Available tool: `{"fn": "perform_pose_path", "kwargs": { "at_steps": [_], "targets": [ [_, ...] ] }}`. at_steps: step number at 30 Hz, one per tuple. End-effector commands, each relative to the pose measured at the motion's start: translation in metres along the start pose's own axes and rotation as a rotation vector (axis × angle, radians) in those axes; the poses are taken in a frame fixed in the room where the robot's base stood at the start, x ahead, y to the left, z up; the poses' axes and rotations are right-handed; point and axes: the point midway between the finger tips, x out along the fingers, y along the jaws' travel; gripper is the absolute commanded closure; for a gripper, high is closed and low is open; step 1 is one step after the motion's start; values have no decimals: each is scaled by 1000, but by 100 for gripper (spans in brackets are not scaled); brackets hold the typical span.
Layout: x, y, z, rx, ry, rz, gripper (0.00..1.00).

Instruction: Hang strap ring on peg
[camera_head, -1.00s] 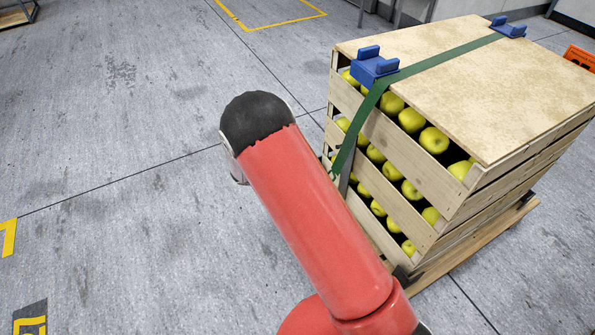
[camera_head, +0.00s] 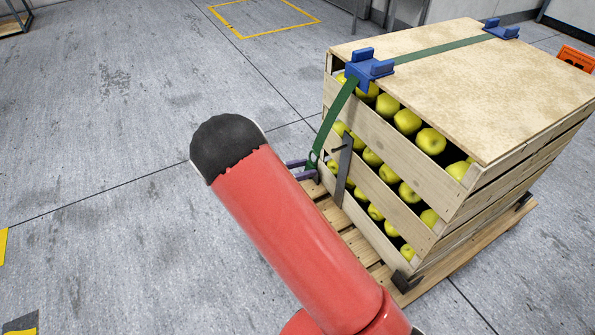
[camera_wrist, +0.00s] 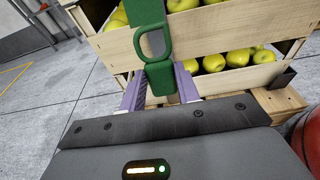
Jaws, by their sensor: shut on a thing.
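A green strap (camera_head: 333,120) comes over the crate stack and hangs down its near-left side. Its dark green ring (camera_wrist: 154,42) shows in the wrist view, with the strap's lower end (camera_wrist: 160,78) between my fingers. My gripper (camera_head: 312,171) has purple fingers and is shut on the strap end; the fingers also show in the wrist view (camera_wrist: 161,88). The ring is at the left of a dark upright bar (camera_head: 345,170) on the crate side, apart from it. A small dark peg (camera_head: 337,148) seems to stick out from this bar. The peg cannot be made out in the wrist view.
Wooden crates (camera_head: 400,180) of yellow-green apples stand on a pallet (camera_head: 362,252) under a board lid (camera_head: 480,80). Blue corner protectors (camera_head: 369,68) carry the strap. A dark bracket (camera_head: 405,281) sits on the pallet. The floor to the left is clear.

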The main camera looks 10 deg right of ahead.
Motion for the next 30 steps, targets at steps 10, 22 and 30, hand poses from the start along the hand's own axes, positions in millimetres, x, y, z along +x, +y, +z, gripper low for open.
{"fn": "perform_pose_path", "kwargs": {
  "at_steps": [10,22,30],
  "targets": [
    [22,0,2,0,0,-2,95],
    [45,-1,6,1,0,-2,95],
    [61,-1,9,1,-1,-2,95]
  ]
}}
